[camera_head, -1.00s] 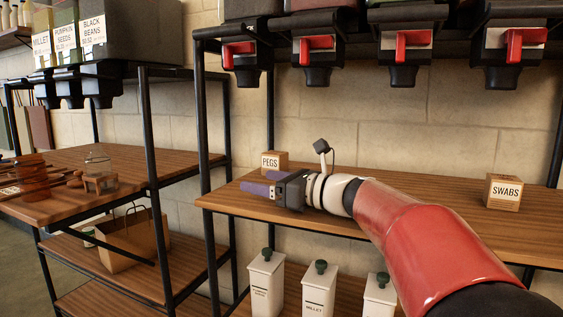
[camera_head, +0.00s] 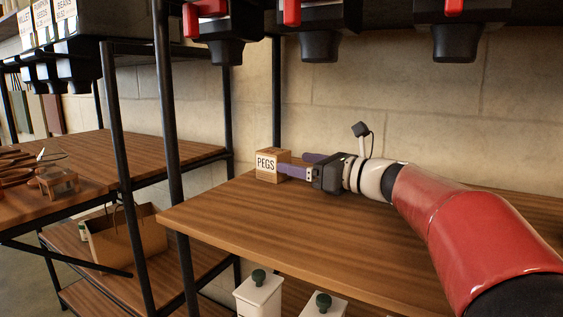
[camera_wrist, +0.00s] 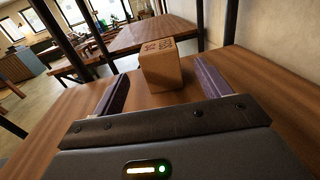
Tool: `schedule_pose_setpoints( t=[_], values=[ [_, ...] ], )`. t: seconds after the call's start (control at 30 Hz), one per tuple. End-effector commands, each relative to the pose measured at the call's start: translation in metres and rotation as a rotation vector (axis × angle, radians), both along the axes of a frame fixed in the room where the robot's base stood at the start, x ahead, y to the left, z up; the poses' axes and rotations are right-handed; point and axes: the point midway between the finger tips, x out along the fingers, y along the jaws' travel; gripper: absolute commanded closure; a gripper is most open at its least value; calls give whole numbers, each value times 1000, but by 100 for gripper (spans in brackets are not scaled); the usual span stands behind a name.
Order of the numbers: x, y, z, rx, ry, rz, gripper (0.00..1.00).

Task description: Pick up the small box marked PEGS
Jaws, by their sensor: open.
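The small box marked PEGS (camera_head: 267,165) is a light brown cube standing on the wooden shelf, towards its back left end. It also shows in the wrist view (camera_wrist: 162,66), just ahead of and between the lines of my two fingers. My gripper (camera_head: 298,164) is open, low over the shelf, with its purple fingers pointing left at the box. In the head view the near finger's tip overlaps the box's right edge.
The wooden shelf (camera_head: 260,229) is bare in front of the box. A black post (camera_head: 172,130) rises at its left end. Black dispensers with red levers (camera_head: 318,46) hang above. White canisters (camera_head: 260,296) stand below. A stone wall (camera_head: 400,115) is behind.

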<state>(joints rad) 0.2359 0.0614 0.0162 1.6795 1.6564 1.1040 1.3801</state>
Motion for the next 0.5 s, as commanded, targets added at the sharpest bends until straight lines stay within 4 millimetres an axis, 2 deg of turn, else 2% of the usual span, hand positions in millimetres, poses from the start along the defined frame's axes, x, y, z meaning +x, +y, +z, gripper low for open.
schedule_pose_setpoints(
  t=[0.37, 0.5],
  values=[
    [22, 28, 1, 0, 0, 2, 24],
    [35, 46, 3, 1, 1, 4, 24]
  ],
)
